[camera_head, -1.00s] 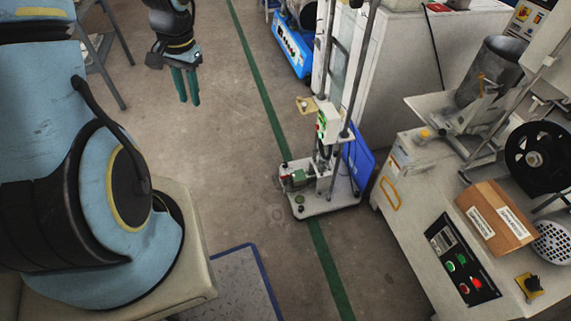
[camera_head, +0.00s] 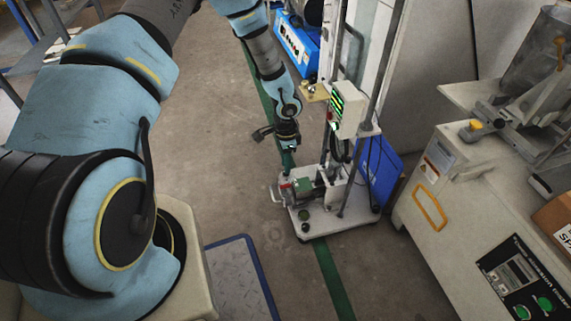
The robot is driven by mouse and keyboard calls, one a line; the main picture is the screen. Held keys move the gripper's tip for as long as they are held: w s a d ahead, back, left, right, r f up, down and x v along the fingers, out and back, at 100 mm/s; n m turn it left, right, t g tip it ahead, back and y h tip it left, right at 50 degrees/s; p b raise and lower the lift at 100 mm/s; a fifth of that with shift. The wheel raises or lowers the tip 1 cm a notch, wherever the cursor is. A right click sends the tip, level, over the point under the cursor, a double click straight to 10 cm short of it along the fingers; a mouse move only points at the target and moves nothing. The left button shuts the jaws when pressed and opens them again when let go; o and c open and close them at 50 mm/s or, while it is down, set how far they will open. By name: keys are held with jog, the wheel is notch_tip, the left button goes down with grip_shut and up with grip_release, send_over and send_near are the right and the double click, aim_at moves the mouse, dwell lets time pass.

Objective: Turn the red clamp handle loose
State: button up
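A small red part, which looks like the clamp handle (camera_head: 284,186), shows at the left end of the green and grey clamp unit (camera_head: 304,187) on the low base of the upright test stand. It is small and its exact shape is hard to make out. My gripper (camera_head: 289,166) points down just above and behind the red part. I cannot tell whether it touches the clamp unit. Its teal fingers are small and partly dark here, so their gap is not clear.
The stand's white base plate (camera_head: 330,218) has upright rods and a control box (camera_head: 347,108) close to the right of my arm. A blue panel (camera_head: 382,170) leans behind it. A large machine (camera_head: 440,195) stands at right. Floor is clear left of the stand.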

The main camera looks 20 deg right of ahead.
aim_at(286, 185)
notch_tip(286, 185, down, 10)
jog(key=b, duration=0.7)
jog(key=shift+r, duration=0.1)
jog(key=shift+r, duration=0.1)
jog(key=shift+c, duration=0.4)
grip_shut()
dwell(0.4)
jog(key=n+b, duration=0.1)
jog(key=n, duration=0.1)
jog(key=shift+n, duration=0.4)
jog(key=n, duration=0.3)
jog(key=shift+b, duration=0.3)
